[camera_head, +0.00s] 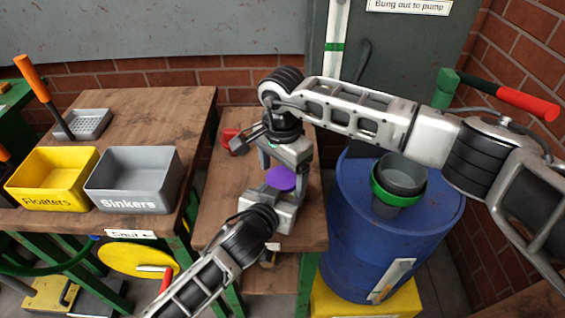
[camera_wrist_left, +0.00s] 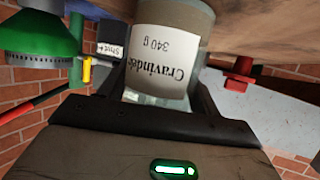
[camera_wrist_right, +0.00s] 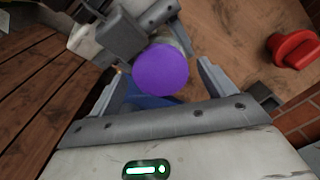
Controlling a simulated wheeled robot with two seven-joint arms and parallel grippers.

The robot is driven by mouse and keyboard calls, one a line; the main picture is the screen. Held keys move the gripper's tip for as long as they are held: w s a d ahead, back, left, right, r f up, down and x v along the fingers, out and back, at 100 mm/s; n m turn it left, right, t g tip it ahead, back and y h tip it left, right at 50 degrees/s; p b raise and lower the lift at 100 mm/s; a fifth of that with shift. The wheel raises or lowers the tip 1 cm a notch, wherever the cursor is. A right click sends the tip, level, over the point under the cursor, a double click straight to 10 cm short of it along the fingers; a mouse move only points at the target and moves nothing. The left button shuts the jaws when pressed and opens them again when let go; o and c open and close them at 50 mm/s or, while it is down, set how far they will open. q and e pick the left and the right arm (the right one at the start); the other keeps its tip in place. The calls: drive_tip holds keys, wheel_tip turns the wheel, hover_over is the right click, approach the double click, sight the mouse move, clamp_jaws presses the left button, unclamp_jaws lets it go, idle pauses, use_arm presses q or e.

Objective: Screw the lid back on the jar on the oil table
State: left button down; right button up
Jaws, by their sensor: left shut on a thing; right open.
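The jar (camera_wrist_left: 172,50) has a white label reading "Cravinda…" and "340 g"; it appears upside down in the left wrist view. My left gripper (camera_head: 272,208) is shut on the jar over the oil table (camera_head: 225,195). The round purple lid (camera_head: 281,179) is at the jar's top, and it also shows in the right wrist view (camera_wrist_right: 160,70). I cannot tell whether it is seated. My right gripper (camera_head: 284,160) is open just above the lid, its fingers on either side and apart from it in the right wrist view. The jar is mostly hidden in the head view.
A red object (camera_head: 230,138) lies on the oil table, behind the grippers. A blue drum (camera_head: 340,230) with a green-rimmed dark cup (camera_head: 398,180) stands to the right. A yellow Floaters bin (camera_head: 50,185) and grey Sinkers bin (camera_head: 133,180) stand on the left table.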

drive_tip(key=c, duration=1.1)
drive_tip(key=shift+c, duration=0.2)
drive_tip(key=m, duration=0.3)
drive_tip(key=o, duration=1.1)
